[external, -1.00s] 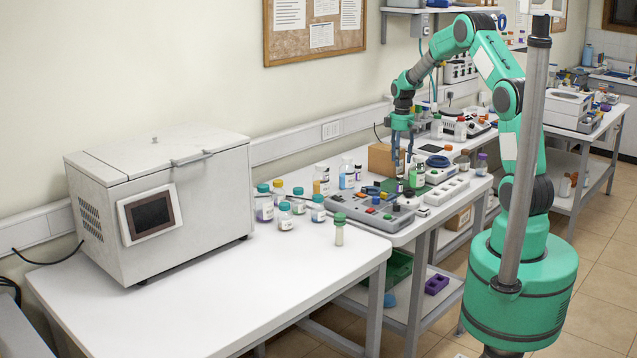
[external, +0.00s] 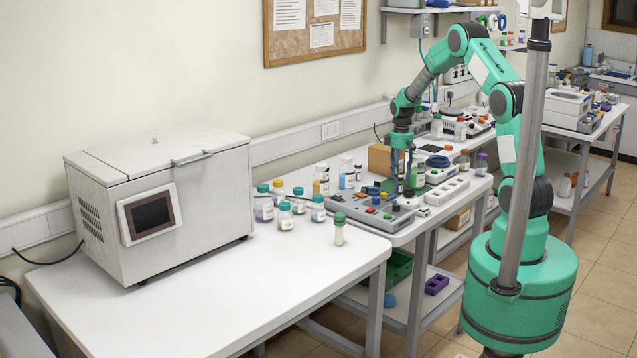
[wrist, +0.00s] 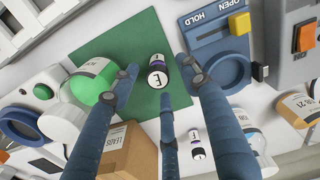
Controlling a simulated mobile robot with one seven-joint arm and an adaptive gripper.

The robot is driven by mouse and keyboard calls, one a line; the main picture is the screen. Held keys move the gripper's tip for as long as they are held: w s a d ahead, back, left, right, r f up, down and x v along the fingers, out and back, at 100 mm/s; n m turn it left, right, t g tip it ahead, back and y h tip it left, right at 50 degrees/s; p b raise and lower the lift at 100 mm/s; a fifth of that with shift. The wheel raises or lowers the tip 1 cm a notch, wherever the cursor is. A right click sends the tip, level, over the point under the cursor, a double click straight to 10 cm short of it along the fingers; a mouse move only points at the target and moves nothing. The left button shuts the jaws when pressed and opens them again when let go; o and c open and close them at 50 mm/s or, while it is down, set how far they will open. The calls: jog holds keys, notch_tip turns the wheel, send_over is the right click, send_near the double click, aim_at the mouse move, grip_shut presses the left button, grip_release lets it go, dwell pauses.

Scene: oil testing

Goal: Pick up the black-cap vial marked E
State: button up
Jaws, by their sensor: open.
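The vial marked E (wrist: 157,78) has a black cap with a white round label and a purple band. In the wrist view it is on the green mat (wrist: 118,48), between the blue fingers of my gripper (wrist: 160,74). The fingers are apart, and I see no clear contact with the vial.
A green-filled bottle (wrist: 92,82) is close by the left finger, with a cardboard box (wrist: 125,152) below it. A blue device marked OPEN HOLD (wrist: 215,45) is at the right. Several bottles stand on the near bench (external: 230,305), beside a grey box machine (external: 165,200).

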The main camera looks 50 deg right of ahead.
aim_at(399, 185)
jog(key=shift+s+d+f+b, duration=0.1)
jog(key=shift+f+b, duration=0.3)
jog(key=shift+f, duration=2.15)
grip_shut()
